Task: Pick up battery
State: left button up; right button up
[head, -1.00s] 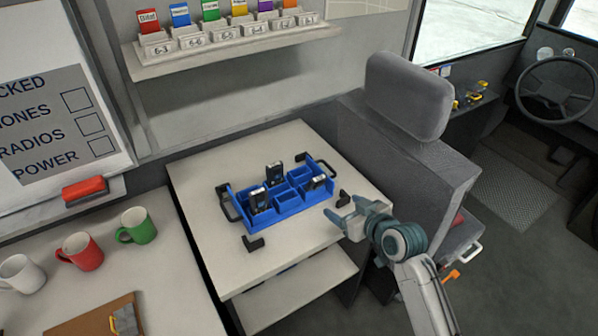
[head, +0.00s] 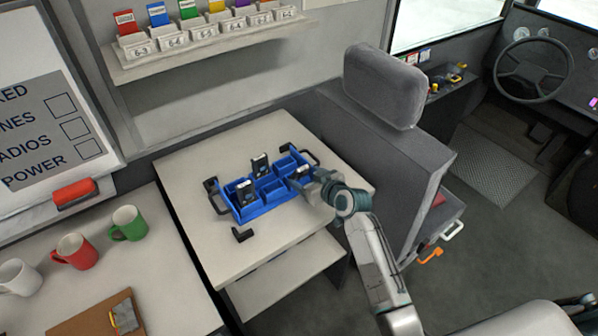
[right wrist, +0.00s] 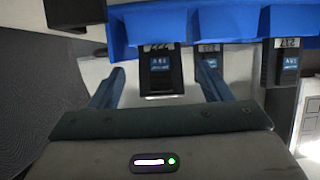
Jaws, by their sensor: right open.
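A blue tray (head: 270,207) with compartments and black end handles sits on the white table. Black batteries with pale tops stand in it: one at the left (head: 245,192), one at the back (head: 260,166), and one at the right (head: 300,174). My right gripper (head: 312,186) is at the tray's right end, by the right battery. In the right wrist view a battery (right wrist: 160,72) with a blue label shows between the two open, spread fingers. I cannot tell whether they touch it. Two more batteries (right wrist: 208,62) (right wrist: 286,68) show to its right. My left gripper is not in view.
A small black bracket (head: 242,234) lies on the table (head: 200,160) in front of the tray. A grey seat (head: 385,85) stands close on the right. Mugs (head: 128,222) stand on the left counter, and a shelf of labelled card holders (head: 200,35) hangs above.

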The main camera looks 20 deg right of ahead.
jog(key=c, duration=1.1)
jog(key=shift+r, duration=0.1)
